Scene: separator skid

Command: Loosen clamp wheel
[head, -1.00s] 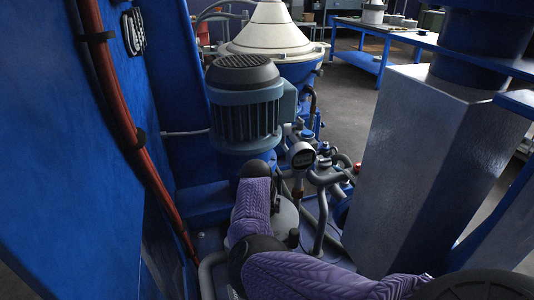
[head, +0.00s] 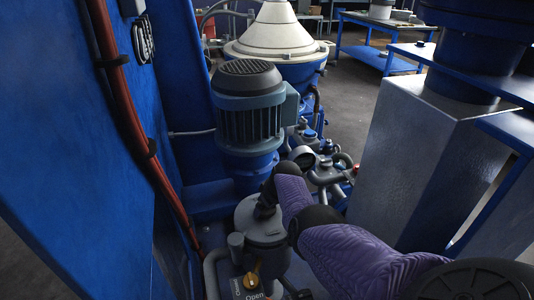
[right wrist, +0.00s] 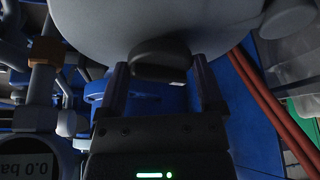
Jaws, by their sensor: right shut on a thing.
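The clamp wheel appears to be the dark knob (right wrist: 158,68) at the underside of a large grey rounded body (right wrist: 150,20) in the right wrist view. My right gripper (right wrist: 160,63) has one finger on each side of this knob and is shut on it. In the head view my purple right arm comes in from the right, and its dark end is at the lid of a grey canister (head: 262,222). The fingertips and the wheel cannot be made out there. My left gripper is in neither view.
A motor (head: 249,110) and a white cone-topped separator (head: 275,32) stand behind the canister. Pipes and a gauge (head: 301,157) crowd its right. A blue panel with red hoses (head: 128,110) closes the left.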

